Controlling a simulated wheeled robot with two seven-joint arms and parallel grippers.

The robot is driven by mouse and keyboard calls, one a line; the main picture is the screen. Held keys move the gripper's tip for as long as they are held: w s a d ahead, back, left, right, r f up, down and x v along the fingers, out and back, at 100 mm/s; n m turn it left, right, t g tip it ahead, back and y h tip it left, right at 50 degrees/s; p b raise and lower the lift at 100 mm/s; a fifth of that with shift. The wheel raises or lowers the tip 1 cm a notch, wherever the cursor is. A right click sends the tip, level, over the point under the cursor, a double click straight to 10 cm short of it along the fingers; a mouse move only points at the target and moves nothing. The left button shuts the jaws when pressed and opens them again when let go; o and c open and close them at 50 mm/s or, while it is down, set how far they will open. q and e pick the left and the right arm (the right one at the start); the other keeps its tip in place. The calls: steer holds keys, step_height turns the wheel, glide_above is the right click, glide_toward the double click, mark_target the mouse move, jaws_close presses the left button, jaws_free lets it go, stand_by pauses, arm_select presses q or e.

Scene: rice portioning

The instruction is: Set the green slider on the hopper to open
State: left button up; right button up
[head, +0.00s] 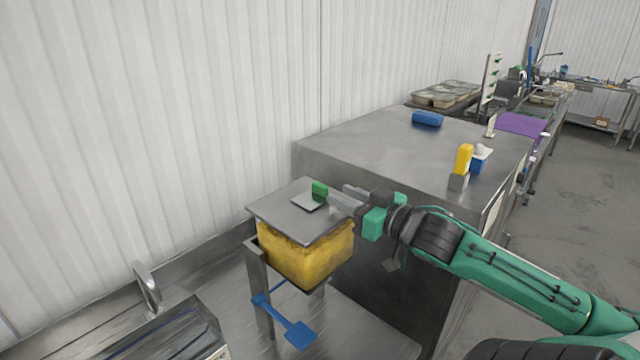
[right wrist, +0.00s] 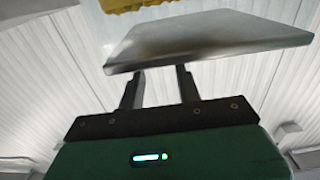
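The hopper (head: 277,219) has a flat grey metal top and a yellow-filled body below it. The green slider (head: 319,189) stands up as a small green block on a small grey plate on that top. My right gripper (head: 340,197) reaches in from the right, its fingers close to the right side of the slider; I cannot tell if they touch it. In the right wrist view its two fingers (right wrist: 161,76) are apart, with their tips hidden behind the metal top (right wrist: 210,38). The slider is hidden there. My left gripper is not in view.
A blue paddle-shaped part (head: 297,332) sticks out below the hopper. A steel cabinet (head: 380,150) stands behind, bearing a blue item (head: 427,118) and a yellow-topped item (head: 463,160). A sink tap (head: 147,285) is at lower left, and the white wall is close behind.

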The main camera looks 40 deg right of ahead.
mark_target(327, 189)
steer(key=shift+w+a+p, duration=0.15)
steer(key=shift+w+p, duration=0.25)
steer(key=shift+w, duration=1.45)
steer(key=shift+w+a+p, duration=0.15)
steer(key=shift+w+p, duration=0.2)
steer(key=shift+w, duration=1.5)
jaws_close()
